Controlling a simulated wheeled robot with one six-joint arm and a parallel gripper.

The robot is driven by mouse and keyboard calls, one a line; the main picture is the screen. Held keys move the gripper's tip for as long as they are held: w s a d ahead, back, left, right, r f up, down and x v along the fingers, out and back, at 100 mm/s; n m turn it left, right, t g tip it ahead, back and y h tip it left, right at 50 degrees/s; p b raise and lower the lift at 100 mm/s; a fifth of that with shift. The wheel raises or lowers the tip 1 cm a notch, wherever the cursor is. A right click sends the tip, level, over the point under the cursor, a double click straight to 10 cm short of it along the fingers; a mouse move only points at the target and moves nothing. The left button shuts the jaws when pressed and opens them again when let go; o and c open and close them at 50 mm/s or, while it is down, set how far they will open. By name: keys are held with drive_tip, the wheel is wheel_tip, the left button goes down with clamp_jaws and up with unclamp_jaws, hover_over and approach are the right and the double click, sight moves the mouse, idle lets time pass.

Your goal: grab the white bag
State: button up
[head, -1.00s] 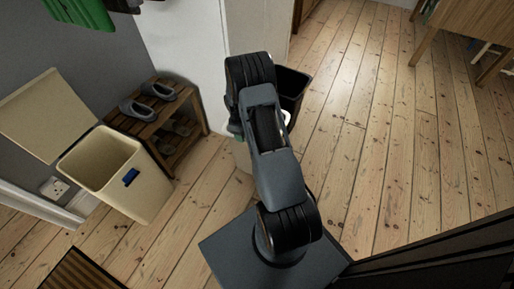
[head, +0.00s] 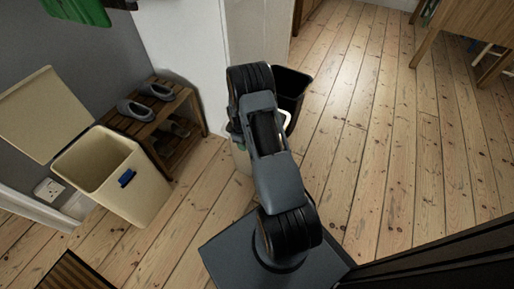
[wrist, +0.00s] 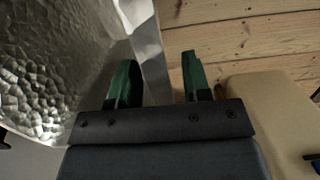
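The white bag (wrist: 45,65) appears to be the shiny, crinkled, pale grey surface filling the left of the wrist view. A smooth pale strip (wrist: 148,60), seemingly its edge or handle, runs down from the top between my fingers. My gripper (wrist: 158,75) has two green fingers well apart, one on each side of that strip. I cannot tell whether either touches it.
A beige bin (head: 115,178) with its lid open stands left; it also shows in the wrist view (wrist: 268,110). Behind it is a wooden shoe rack (head: 180,118). A black bin (head: 292,88) stands behind my arm.

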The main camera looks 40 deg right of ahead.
clamp_jaws()
idle(0.3)
drive_tip(key=shift+r, duration=0.1)
